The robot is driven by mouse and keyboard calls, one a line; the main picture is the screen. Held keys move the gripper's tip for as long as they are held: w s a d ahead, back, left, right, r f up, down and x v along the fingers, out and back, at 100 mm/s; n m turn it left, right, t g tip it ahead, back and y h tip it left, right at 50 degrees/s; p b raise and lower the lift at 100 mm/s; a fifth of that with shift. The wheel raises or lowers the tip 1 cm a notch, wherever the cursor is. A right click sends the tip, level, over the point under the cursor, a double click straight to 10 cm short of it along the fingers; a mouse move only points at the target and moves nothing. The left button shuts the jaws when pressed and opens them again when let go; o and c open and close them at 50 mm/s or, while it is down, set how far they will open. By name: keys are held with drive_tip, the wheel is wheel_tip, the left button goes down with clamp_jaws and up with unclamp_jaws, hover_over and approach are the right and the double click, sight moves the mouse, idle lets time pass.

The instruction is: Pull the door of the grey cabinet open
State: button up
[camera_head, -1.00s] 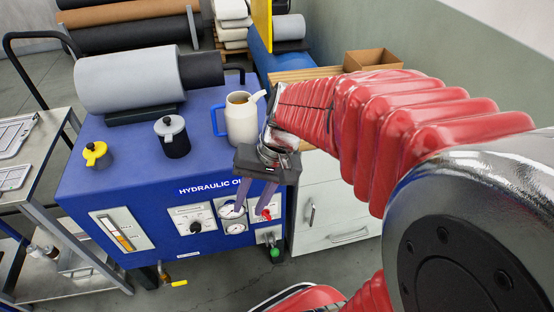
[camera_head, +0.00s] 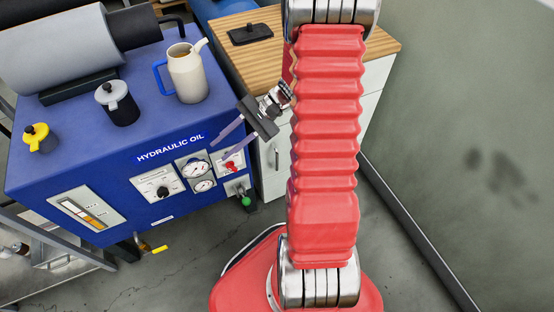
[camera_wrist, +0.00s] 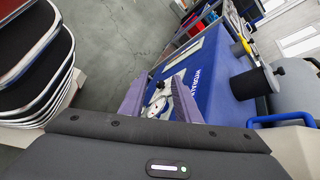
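The light grey cabinet (camera_head: 269,181) with a wooden top stands right of the blue hydraulic unit in the head view. Its door front shows a slim vertical handle (camera_head: 277,158) and looks shut. My arm covers the middle of the cabinet front. My gripper (camera_head: 219,150) is left of the handle, in front of the blue unit's right side, fingers pointing down and left, away from the handle. In the wrist view its two purple fingers (camera_wrist: 160,95) are spread with nothing between them, facing the blue unit. The cabinet front is not clear in that view.
The blue hydraulic unit (camera_head: 95,165) has gauges, a red knob and a green-tipped valve close to my gripper. A cream jug (camera_head: 188,75) stands on its top. A dark flat object (camera_head: 250,34) lies on the wooden top. The floor at the right is clear beside the wall.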

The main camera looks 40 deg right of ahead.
drive_tip(key=d+f+m+t+h, duration=0.2)
drive_tip(key=d+f+m+t, duration=0.95)
drive_tip(key=d+f, duration=0.45)
drive_tip(key=m+t+h, duration=0.3)
drive_tip(key=m+h, duration=0.8)
drive_tip(key=m, duration=0.1)
approach(277, 160)
drive_tip(key=s+f, duration=0.1)
drive_tip(key=s, duration=0.2)
drive_tip(key=shift+s, duration=0.15)
drive_tip(key=shift+w+d, duration=0.2)
drive_tip(key=shift+w, duration=2.1)
drive_tip(key=shift+w+d, duration=0.25)
drive_tip(key=shift+w, duration=2.05)
drive_tip(key=shift+w+d, duration=0.2)
drive_tip(key=shift+w, duration=2.1)
drive_tip(key=shift+c, duration=0.2)
